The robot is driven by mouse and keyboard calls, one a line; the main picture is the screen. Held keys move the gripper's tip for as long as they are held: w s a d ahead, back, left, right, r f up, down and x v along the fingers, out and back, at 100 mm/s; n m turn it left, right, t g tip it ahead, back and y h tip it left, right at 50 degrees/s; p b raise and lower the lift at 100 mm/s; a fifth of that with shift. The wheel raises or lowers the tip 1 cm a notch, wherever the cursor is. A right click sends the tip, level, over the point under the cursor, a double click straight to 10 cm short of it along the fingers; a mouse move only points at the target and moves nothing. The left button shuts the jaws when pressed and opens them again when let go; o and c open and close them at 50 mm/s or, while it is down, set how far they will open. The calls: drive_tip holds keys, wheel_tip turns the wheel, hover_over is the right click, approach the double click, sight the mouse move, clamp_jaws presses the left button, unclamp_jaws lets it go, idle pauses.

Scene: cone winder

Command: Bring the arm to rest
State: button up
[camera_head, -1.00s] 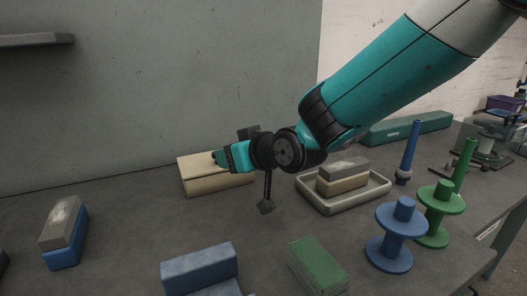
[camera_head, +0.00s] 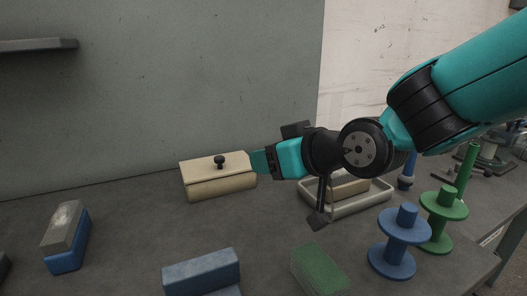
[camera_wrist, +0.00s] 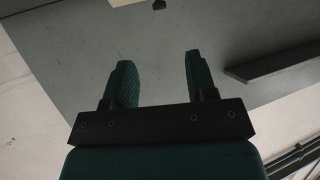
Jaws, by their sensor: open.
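My gripper (camera_head: 262,161) shows in the head view in front of the back wall, at the right end of a cream box with a black knob. In the wrist view my gripper (camera_wrist: 156,75) has its two dark green fingers apart with nothing between them. The arm reaches in from the upper right. The forearm and wrist hide part of a pale tray (camera_head: 345,208) and the block in it.
On the table stand the cream box (camera_head: 222,187), a blue-grey block pair (camera_head: 66,240), a blue block (camera_head: 202,272), a green block (camera_head: 318,270), a blue spool (camera_head: 393,258) and a green spool (camera_head: 438,225). A shelf (camera_head: 38,45) juts out at upper left.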

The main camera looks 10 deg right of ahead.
drive_tip(key=s+d+f+n+g+h, duration=0.1)
drive_tip(key=s+d+f+g+h, duration=0.15)
drive_tip(key=s+g, duration=0.55)
drive_tip(key=s+d+f+g+h, duration=0.1)
drive_tip(key=s+d+f+g, duration=0.15)
drive_tip(key=s, duration=1.05)
wheel_tip(320, 180, up, 13)
drive_tip(key=p, duration=1.4)
drive_tip(key=shift+w+a+r, duration=0.2)
drive_tip(key=shift+w, duration=0.15)
drive_tip(key=shift+g+y, duration=0.25)
